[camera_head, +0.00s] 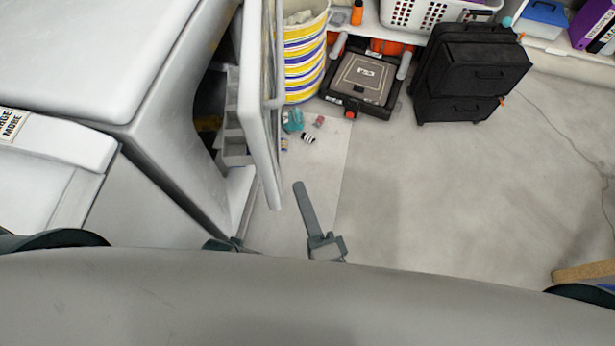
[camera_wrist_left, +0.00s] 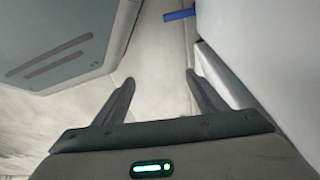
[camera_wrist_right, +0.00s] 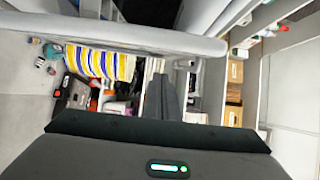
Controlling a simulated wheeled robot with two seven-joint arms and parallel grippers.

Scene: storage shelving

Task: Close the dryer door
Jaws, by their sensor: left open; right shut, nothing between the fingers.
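The dryer (camera_head: 165,100) is the white appliance at the left of the head view. Its door (camera_head: 262,120) stands open and shows nearly edge-on. My right gripper (camera_head: 299,186) is shut and empty, just right of the door's near lower end, with a visible gap in the picture. In the right wrist view, its closed fingers (camera_wrist_right: 163,80) point toward a white rounded edge (camera_wrist_right: 120,36), probably the door. My left gripper (camera_wrist_left: 160,80) is open and empty in the left wrist view, above pale floor. It is mostly hidden in the head view.
A striped basket (camera_head: 305,55), a black tool case (camera_head: 365,80) and a black suitcase (camera_head: 465,75) stand behind the door. Small items (camera_head: 305,135) lie on the floor beside it. The floor (camera_head: 440,190) to the right is largely clear.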

